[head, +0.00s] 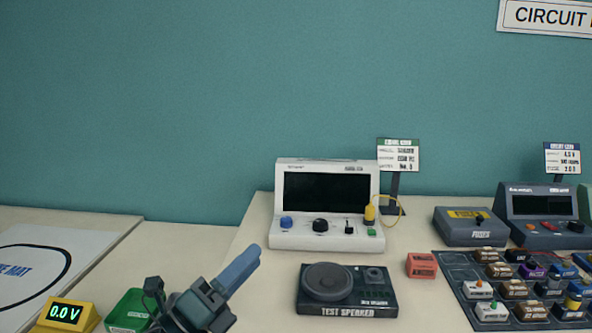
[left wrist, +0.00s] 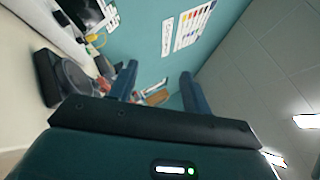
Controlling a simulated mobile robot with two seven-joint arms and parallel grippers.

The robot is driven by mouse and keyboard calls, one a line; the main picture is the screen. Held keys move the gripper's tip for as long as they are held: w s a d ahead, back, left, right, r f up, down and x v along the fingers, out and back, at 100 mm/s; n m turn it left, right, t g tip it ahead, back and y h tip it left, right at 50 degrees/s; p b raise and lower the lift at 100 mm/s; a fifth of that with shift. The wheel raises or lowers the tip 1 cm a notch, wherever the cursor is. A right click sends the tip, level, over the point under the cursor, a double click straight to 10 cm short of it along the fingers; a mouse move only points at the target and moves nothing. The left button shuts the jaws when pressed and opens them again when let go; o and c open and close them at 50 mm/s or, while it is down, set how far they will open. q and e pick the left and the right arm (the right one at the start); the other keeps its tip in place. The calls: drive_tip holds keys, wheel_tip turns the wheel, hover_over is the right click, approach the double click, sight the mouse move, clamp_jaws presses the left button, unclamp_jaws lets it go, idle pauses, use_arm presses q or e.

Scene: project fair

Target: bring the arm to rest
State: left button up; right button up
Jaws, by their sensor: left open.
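My left gripper (head: 238,270) is in the lower left of the head view, raised in front of the table and left of the test speaker. In the left wrist view its two blue fingers (left wrist: 156,82) stand apart with nothing between them, so it is open and empty. Past the fingers the left wrist view shows the teal wall, a poster (left wrist: 192,26) and the ceiling. My right gripper is in neither view.
The black test speaker (head: 383,291) and a white instrument (head: 300,238) stand right of the gripper. A red block (head: 422,265), fuse box (head: 470,228) and parts board (head: 456,272) lie further right. A yellow meter (head: 82,318) and green box (head: 128,312) are at lower left.

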use_arm(q)
drive_tip(key=s+a+f+n+y, duration=0.1)
drive_tip(key=a+f+n+y, duration=0.6)
drive_tip(key=n, duration=0.4)
drive_tip(key=s+a+f+n+y, duration=0.1)
drive_tip(key=a+f+n+y, duration=0.5)
drive_tip(key=n+y, duration=0.5)
drive_tip(key=s+f+n+g+h, duration=0.1)
drive_tip(key=s+f+n+g, duration=0.5)
drive_tip(key=s, duration=0.4)
drive_tip(key=s+f+n+g+h, duration=0.1)
drive_tip(key=s+f+n+g, duration=0.2)
drive_tip(key=s+f+g, duration=0.5)
drive_tip(key=w+d+t+h+p, duration=0.2)
drive_tip(key=d+t+h+p, duration=0.1)
drive_tip(key=d+t+p, duration=0.3)
drive_tip(key=t+p, duration=0.1)
drive_tip(key=t, duration=0.1)
drive_tip(key=shift+w+d+m+t, duration=0.2)
drive_tip(key=shift+w+m+t, duration=0.1)
drive_tip(key=shift+m, duration=0.1)
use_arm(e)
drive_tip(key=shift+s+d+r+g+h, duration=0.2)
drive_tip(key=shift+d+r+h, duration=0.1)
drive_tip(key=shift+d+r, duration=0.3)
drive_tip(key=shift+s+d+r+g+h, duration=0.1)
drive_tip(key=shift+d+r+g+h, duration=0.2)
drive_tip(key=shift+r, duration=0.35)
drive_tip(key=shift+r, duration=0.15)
